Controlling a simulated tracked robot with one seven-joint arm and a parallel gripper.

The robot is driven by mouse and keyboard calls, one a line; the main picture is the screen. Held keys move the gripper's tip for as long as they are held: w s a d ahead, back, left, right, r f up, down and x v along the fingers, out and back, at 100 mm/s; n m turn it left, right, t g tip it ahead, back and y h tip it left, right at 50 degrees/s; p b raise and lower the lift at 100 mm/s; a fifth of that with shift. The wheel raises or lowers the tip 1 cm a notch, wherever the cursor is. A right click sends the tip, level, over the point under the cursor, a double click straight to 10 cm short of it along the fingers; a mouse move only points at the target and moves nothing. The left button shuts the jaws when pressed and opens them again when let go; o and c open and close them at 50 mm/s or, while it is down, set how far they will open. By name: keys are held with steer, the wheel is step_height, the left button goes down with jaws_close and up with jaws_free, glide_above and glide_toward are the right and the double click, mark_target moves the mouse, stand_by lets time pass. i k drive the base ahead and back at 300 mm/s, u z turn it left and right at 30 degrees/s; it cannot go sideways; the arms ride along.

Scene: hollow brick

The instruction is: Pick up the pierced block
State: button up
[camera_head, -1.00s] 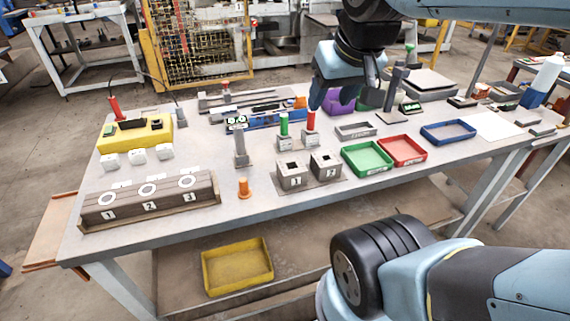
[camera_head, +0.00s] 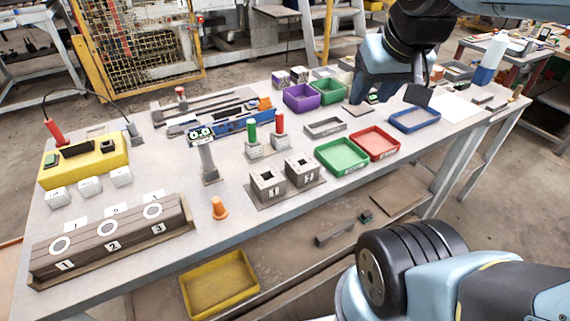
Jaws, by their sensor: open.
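Two grey blocks with square holes in their tops, numbered 1 (camera_head: 268,188) and 2 (camera_head: 302,171), stand side by side on a thin plate in the middle of the table. I cannot tell whether one of them is the pierced block. My gripper (camera_head: 388,98) is at the upper right, over the far side of the table, up and to the right of both blocks and well apart from them. It is open, and nothing shows between its fingers. The table surface right behind it is partly hidden.
Green (camera_head: 342,156), red (camera_head: 374,144) and blue (camera_head: 415,120) trays lie right of the blocks. Red (camera_head: 280,125) and green (camera_head: 252,133) cylinders on bases stand behind. The front right tabletop is narrow.

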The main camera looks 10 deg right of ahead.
mark_target(268, 183)
steer(key=z, duration=1.45)
steer(key=k, duration=2.4)
steer(key=u, duration=0.9)
steer(key=i, duration=1)
